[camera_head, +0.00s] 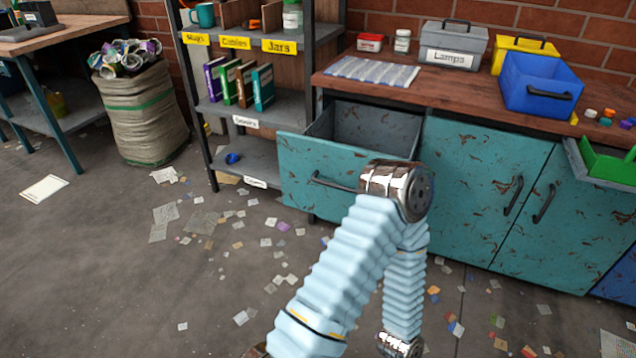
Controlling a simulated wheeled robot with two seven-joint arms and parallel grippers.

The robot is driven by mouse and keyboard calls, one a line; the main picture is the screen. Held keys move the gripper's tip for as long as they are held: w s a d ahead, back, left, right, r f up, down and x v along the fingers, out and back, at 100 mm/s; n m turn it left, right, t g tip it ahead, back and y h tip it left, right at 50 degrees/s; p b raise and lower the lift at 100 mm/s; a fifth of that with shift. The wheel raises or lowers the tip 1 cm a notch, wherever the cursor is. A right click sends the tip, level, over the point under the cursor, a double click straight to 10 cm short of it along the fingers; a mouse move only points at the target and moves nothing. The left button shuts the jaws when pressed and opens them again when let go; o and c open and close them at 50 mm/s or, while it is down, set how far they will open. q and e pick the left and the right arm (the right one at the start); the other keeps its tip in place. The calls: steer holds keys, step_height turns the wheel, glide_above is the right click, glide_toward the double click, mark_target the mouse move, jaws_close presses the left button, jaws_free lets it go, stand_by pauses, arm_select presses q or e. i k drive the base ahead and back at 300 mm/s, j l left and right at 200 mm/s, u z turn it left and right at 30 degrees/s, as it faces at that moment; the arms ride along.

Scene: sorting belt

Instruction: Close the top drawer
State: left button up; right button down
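The top drawer (308,160) of the teal, paint-chipped cabinet stands pulled out below the wooden worktop, left of the cabinet doors. Its grey inside shows and looks empty. Its dark bar handle (328,183) is on the front panel. One of my arms, light blue and ribbed with a chrome joint, rises from the bottom centre. The joint overlaps the right part of the drawer front in the picture; I cannot tell whether it touches. The arm then bends back down to the lower edge. Neither gripper is in view.
The worktop (460,92) holds a blue bin (540,85), a grey lamps toolbox (452,46) and a pale sheet or tray (373,71). Shelves (245,106) stand left of the drawer. A sack (143,112) stands further left. The floor in front has scattered paper scraps but is otherwise open.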

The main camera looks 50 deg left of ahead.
mark_target(320, 174)
steer(key=j+u, duration=0.2)
steer(key=j, duration=0.2)
steer(key=i+j+u, duration=0.2)
steer(key=j, duration=0.15)
steer(key=j+u, duration=0.2)
steer(key=j, duration=0.2)
steer(key=i+j+u, duration=0.2)
steer(key=j, duration=0.15)
steer(key=i+j+u, duration=0.15)
steer(key=j, duration=0.15)
